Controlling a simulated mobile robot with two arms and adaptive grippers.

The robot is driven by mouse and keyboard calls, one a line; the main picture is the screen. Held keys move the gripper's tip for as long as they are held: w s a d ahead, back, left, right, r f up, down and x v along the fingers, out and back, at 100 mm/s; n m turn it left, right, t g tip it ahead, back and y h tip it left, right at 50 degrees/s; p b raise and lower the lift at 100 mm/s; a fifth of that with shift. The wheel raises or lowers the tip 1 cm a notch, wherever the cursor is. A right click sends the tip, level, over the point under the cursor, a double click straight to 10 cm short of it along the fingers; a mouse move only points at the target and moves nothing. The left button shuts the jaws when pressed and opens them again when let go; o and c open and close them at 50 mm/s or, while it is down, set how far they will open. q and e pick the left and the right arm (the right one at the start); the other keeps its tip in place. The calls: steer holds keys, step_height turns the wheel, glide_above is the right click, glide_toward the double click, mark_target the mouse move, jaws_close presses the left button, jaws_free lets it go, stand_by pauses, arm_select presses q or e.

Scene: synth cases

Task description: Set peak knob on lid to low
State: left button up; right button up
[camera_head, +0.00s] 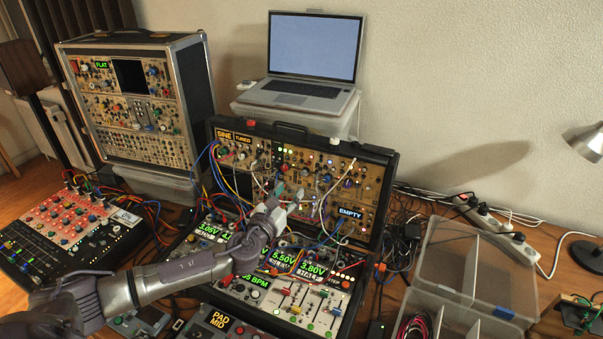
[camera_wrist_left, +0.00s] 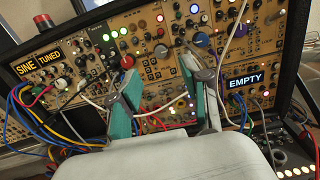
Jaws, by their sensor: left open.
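The open synth case's lid (camera_head: 383,190) stands upright, filled with tan modules, knobs and patch cables. It also fills the wrist view (camera_wrist_left: 292,62). Its small displays read SINE, TUNED and EMPTY (camera_head: 350,213). I cannot read the knob labels, so I cannot tell which one is the peak knob. My left gripper (camera_head: 287,196) reaches from the lower left to the front of the lid. In the wrist view its two green-padded fingers (camera_wrist_left: 160,76) are apart, with nothing visible held between them. A blue knob (camera_wrist_left: 201,40) and a red knob (camera_wrist_left: 127,61) show near the fingertips.
Loose patch cables (camera_head: 330,195) hang across the lid around the gripper. The case's lower half has sliders (camera_head: 300,296) and lit displays. A second synth case (camera_head: 135,95), a laptop (camera_head: 313,60), a mixer (camera_head: 65,235) and clear bins (camera_head: 470,265) stand around.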

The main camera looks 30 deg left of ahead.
mark_target(303, 174)
arm_select(q)
steer(key=w, duration=0.7)
steer(key=shift+a+f, duration=0.1)
steer(key=shift+a, duration=0.15)
steer(key=shift+w, duration=0.7)
steer(key=shift+c, duration=0.2)
jaws_close()
arm_select(e)
steer(key=shift+w+r, duration=0.4)
steer(key=shift+w, duration=0.3)
